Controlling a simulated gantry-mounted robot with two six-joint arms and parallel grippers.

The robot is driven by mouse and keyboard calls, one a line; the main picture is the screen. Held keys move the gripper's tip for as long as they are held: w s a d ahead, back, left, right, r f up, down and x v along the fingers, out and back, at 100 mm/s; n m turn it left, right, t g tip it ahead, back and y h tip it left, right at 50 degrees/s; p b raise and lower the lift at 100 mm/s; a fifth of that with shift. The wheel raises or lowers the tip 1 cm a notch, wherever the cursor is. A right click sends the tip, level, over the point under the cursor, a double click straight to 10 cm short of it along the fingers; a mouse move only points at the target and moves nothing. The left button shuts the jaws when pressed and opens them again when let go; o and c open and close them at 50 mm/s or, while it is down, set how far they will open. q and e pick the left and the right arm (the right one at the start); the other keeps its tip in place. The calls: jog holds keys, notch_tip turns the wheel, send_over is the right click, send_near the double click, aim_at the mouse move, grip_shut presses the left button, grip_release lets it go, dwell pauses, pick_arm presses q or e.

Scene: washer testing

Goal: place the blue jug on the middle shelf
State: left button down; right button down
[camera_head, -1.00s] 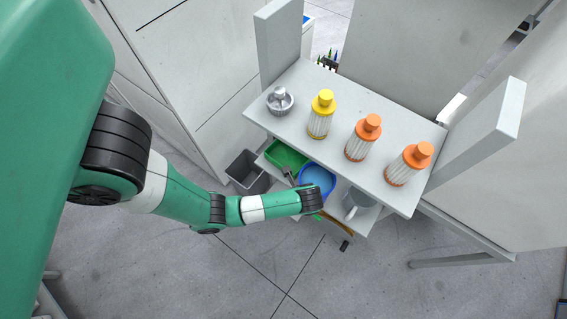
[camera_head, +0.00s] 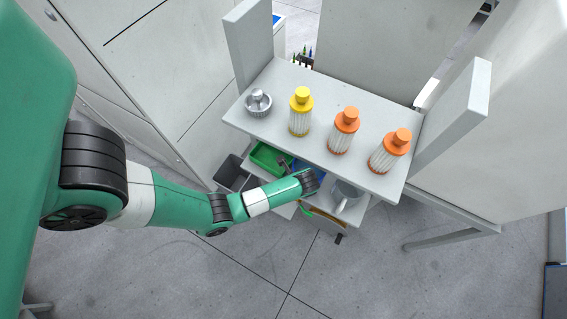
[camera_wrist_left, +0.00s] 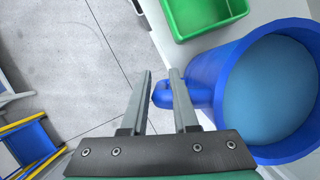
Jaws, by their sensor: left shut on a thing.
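The blue jug (camera_wrist_left: 273,85) fills the right side of the left wrist view, its open mouth facing me. Its handle (camera_wrist_left: 164,94) is between the fingers of my left gripper (camera_wrist_left: 162,80), which is shut on it. In the head view my left arm covers most of the jug (camera_head: 302,166), at the left part of the middle shelf (camera_head: 366,216), below the top shelf. I cannot tell whether the jug touches that shelf. A green bin (camera_head: 268,157) is beside the jug on the left and also shows in the wrist view (camera_wrist_left: 200,14). My right gripper is out of view.
The top shelf (camera_head: 270,85) overhangs, holding a metal part (camera_head: 258,104), a yellow-capped bottle (camera_head: 301,115) and two orange-capped bottles (camera_head: 343,132). A grey pitcher (camera_head: 346,194) stands right of the jug. A dark bin (camera_head: 232,173) is at the left.

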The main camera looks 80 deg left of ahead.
pick_arm(q)
jog(key=shift+w, duration=0.15)
jog(key=c, duration=1)
grip_release()
jog(key=shift+f, duration=0.1)
jog(key=shift+c, duration=0.2)
jog(key=o, duration=0.4)
jog(key=shift+c, duration=0.2)
jog(key=shift+r, duration=0.3)
jog(key=w+d+b, duration=0.4)
jog(key=w+d, duration=0.1)
jog(key=d, duration=0.6)
jog(key=shift+w+r, duration=0.15)
jog(key=shift+r, duration=0.25)
